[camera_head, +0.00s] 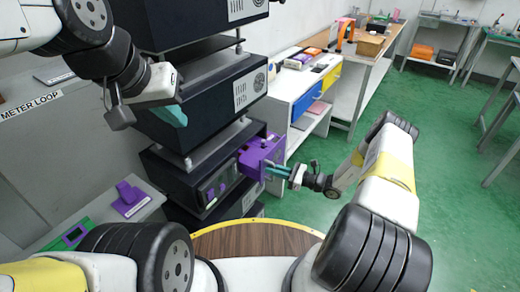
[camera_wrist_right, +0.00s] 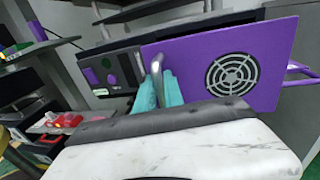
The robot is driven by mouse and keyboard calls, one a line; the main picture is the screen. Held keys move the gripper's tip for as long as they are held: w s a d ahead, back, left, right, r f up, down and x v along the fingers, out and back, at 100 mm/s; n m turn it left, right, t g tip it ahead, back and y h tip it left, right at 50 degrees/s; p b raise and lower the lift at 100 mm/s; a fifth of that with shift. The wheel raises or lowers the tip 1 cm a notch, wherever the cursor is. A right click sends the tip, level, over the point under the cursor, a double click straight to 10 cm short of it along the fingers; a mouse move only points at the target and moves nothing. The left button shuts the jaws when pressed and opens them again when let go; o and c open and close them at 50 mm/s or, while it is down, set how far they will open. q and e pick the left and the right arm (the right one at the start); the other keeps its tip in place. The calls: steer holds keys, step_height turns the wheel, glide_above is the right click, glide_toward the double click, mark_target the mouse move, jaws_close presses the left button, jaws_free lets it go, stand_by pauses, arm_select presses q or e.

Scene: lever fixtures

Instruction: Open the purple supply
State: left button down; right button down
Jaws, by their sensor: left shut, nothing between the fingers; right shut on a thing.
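The purple supply (camera_head: 258,156) sticks out from the front of a dark rack unit (camera_head: 190,188) in the head view. My left gripper (camera_head: 172,115) is shut and empty, in front of the rack, up and left of the supply.
Dark rack units (camera_head: 225,95) stand stacked above. A small purple fixture (camera_head: 130,200) and a green one (camera_head: 68,238) sit on a grey bench at left. A white cabinet (camera_head: 290,92) stands behind the supply. The green floor (camera_head: 450,150) at right is open.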

steer(key=shift+s+v, duration=0.2)
steer(key=shift+v, duration=1.15)
steer(key=shift+s+v, duration=0.2)
steer(key=shift+v, duration=1.15)
steer(key=shift+a, duration=0.25)
steer(key=c, duration=1.5)
jaws_free()
steer(key=shift+o, duration=0.2)
steer(key=v, duration=0.7)
steer(key=shift+s+d, duration=0.2)
steer(key=shift+d, duration=0.15)
